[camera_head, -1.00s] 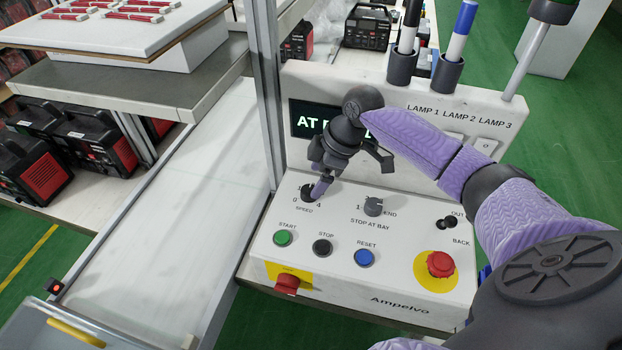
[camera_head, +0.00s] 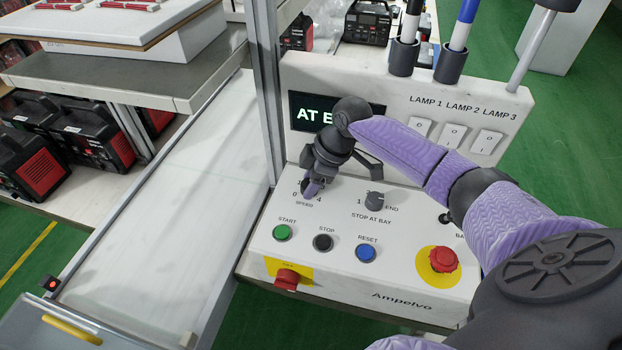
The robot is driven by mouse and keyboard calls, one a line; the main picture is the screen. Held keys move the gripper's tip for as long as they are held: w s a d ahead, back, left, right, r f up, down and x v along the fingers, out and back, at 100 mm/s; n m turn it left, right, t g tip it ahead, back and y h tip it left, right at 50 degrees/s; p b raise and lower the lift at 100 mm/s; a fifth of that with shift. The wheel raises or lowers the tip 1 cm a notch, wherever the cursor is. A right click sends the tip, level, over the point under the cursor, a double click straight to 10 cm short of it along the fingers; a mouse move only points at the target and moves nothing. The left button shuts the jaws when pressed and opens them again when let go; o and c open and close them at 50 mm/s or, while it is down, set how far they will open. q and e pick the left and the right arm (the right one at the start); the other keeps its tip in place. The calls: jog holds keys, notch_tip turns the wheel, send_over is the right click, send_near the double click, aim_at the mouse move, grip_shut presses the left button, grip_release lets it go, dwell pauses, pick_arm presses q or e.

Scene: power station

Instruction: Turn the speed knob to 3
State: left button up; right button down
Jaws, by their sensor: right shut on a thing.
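The speed knob (camera_head: 306,187) is a small dark knob at the upper left of the white control panel (camera_head: 345,281). The printed marks 0 and 4 and the label SPEED show around it. My right gripper (camera_head: 312,188) comes down from above and is shut on the knob. Its fingers and wrist cover most of the knob, so its pointer and the marks behind it are hidden. My left gripper is not in view.
Beside it is the STOP AT BAY knob (camera_head: 375,200). Below are the green START (camera_head: 282,233), black STOP (camera_head: 323,242) and blue RESET (camera_head: 366,253) buttons. A red emergency button (camera_head: 443,259) is at right. My arm partly covers the display (camera_head: 308,114).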

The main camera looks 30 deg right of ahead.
jog(key=shift+r+m+p, duration=0.2)
jog(key=shift+m+p, duration=0.1)
jog(key=shift+p, duration=0.4)
jog(key=m+h+p, duration=0.1)
jog(key=m+p, duration=0.2)
jog(key=p, duration=0.2)
jog(key=m+t+h+p, duration=0.1)
jog(key=m+p, duration=0.3)
jog(key=p, duration=0.1)
jog(key=shift+a+r+t, duration=0.1)
jog(key=shift+a+t, duration=0.05)
jog(key=shift+t, duration=0.15)
jog(key=m+h+p, duration=0.1)
jog(key=m+p, duration=0.1)
jog(key=m, duration=0.1)
jog(key=shift+h+p, duration=0.3)
jog(key=shift+p, duration=0.1)
jog(key=shift+f+m, duration=0.25)
jog(key=shift+m, duration=0.25)
jog(key=shift+p, duration=0.3)
jog(key=shift+s, duration=0.1)
